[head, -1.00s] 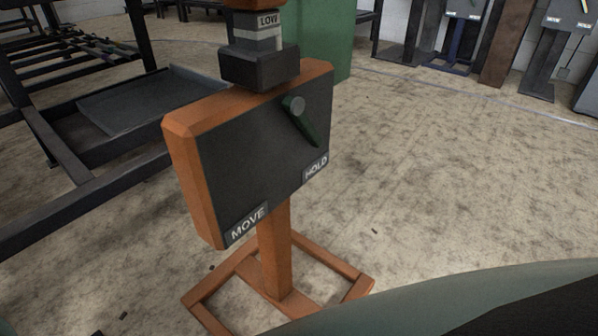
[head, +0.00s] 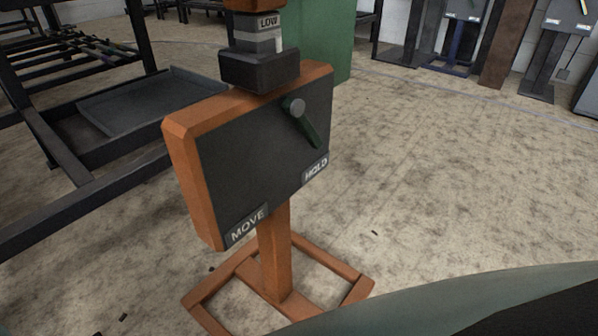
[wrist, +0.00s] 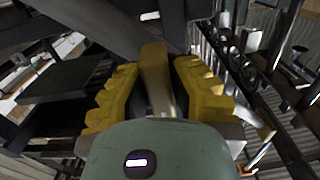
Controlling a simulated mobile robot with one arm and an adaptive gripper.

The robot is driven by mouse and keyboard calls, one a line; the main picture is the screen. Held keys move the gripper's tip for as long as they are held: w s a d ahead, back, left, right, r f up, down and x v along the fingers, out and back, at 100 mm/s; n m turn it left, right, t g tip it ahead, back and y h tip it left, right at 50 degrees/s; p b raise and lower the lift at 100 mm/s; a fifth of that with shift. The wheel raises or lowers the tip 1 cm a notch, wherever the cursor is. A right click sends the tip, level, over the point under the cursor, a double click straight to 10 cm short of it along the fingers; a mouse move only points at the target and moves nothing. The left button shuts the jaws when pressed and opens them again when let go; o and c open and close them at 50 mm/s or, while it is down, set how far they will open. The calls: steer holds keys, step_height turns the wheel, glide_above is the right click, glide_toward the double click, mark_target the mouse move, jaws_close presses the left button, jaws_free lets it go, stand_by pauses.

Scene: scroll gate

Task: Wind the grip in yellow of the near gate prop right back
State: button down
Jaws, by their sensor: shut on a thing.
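In the wrist view my gripper (wrist: 155,90) has its two ribbed yellow fingers around a dull yellow-brown grip (wrist: 156,72), shut on it. The grip runs up from between the fingers to a dark grey beam. Its lower end is hidden behind the green gripper body. In the head view an orange gate prop (head: 180,135) stands close in front, with a dark face plate marked MOVE and HOLD. Its green lever (head: 305,124) slants down toward HOLD. A collar above reads LOW (head: 268,22). My gripper and the grip are outside the head view.
A dark metal frame with a grey tray (head: 150,100) stands at the left. A green panel (head: 325,40) is behind the prop. Other stands with dark plates (head: 568,14) line the far wall.

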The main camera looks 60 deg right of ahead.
stand_by(0.3)
steer(key=c, duration=0.9)
jaws_free()
steer(key=shift+o, duration=0.2)
steer(key=s+a, duration=0.1)
steer(key=s, duration=1.1)
